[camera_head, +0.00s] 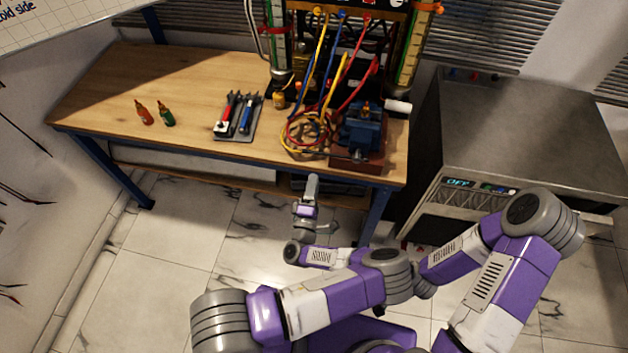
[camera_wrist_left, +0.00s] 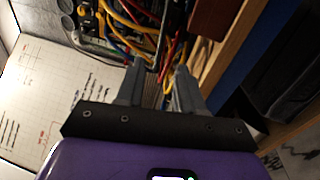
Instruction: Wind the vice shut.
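The blue vice (camera_head: 360,132) stands on a reddish-brown base at the front right corner of the wooden bench (camera_head: 95,92). Its jaw gap and winding handle are too small and dark to make out. My left gripper (camera_head: 312,180) is at the bench's front edge, left of and nearer than the vice, apart from it. In the left wrist view its two grey fingers (camera_wrist_left: 160,68) stand apart with nothing clearly held between them. My right arm comes in from the right; its gripper does not show.
Coiled yellow and red cables (camera_head: 305,135) lie just left of the vice, beneath the gauge rig. A grey cabinet (camera_head: 520,120) stands right of the bench.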

